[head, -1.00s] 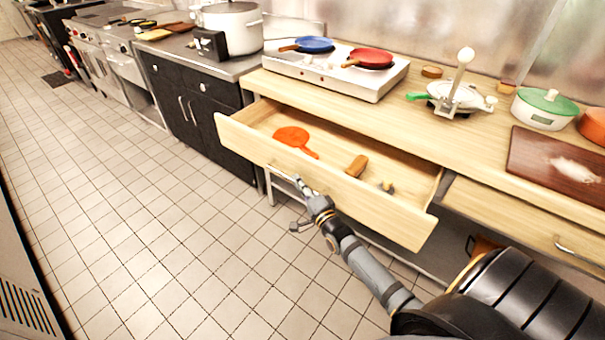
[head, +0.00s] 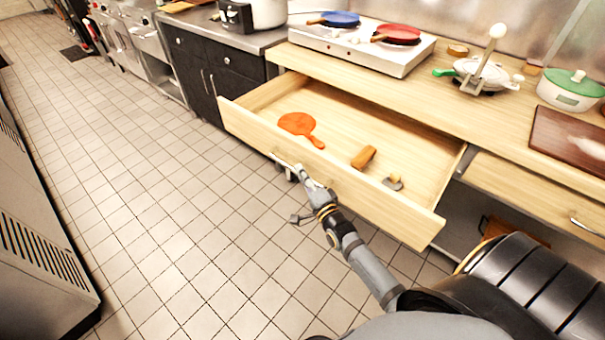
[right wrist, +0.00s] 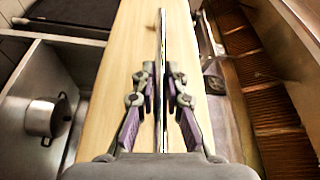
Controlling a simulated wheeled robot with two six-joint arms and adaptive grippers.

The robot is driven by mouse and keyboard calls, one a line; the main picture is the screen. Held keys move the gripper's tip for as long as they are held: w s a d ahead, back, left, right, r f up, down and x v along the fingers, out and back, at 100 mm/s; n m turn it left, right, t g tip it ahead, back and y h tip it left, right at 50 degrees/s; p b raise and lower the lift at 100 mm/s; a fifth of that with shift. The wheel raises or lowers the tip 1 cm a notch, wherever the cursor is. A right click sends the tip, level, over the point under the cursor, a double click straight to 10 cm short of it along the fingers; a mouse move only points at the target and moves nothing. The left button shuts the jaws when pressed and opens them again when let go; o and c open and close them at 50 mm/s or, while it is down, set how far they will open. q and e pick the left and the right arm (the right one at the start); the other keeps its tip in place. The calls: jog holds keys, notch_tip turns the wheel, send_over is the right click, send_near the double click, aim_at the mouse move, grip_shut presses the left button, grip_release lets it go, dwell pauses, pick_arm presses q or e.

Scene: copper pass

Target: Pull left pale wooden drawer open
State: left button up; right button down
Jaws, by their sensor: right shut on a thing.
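The left pale wooden drawer (head: 248,127) is pulled well out from under the wooden counter in the head view. Inside it lie an orange pan-shaped item (head: 297,124), a brown block-like item (head: 364,157) and a small grey item with a tan part (head: 394,182). My right gripper (head: 290,168) is at the drawer's front, shut on its bar handle. In the right wrist view the fingers (right wrist: 161,95) close on both sides of the thin metal handle (right wrist: 162,40), with the pale drawer front (right wrist: 125,60) behind it. My left gripper is not in view.
On the counter (head: 455,105) stand a white hob (head: 390,62) with a blue and a red pan, a green-lidded pot (head: 570,90) and a dark board (head: 570,135). A second wooden drawer (head: 520,190) to the right is closed. Tiled floor (head: 150,200) is clear on the left.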

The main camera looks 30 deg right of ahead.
jog(key=c, duration=1.4)
grip_release()
jog(key=s, duration=0.8)
jog(key=s+f, duration=0.1)
jog(key=s, duration=0.3)
jog(key=shift+d, duration=0.1)
